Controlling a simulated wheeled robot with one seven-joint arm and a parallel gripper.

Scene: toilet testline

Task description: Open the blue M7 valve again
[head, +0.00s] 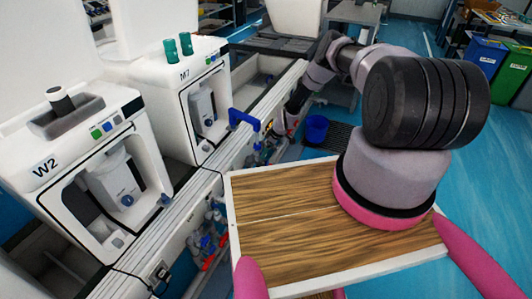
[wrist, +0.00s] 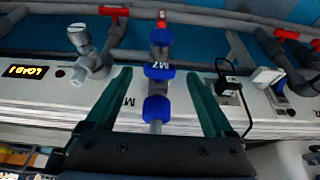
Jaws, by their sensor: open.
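In the wrist view, the blue M7 valve (wrist: 159,72) has three blue lobes in a line running up and down the picture, with a light M7 mark on the middle one. My gripper (wrist: 158,76) has two green fingers spread apart, one on each side of the valve, with visible gaps and nothing held. The far lobe lies beyond the fingertips. The fingers and the valve cannot be made out clearly there.
In the wrist view, a grey-knobbed fitting (wrist: 82,40) is left of the valve, a red handle (wrist: 114,11) is above, and a black cable (wrist: 238,88) is at right. In the head view, the W2 machine (head: 70,140) stands at left and a blue bucket (head: 316,127) stands on the floor.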

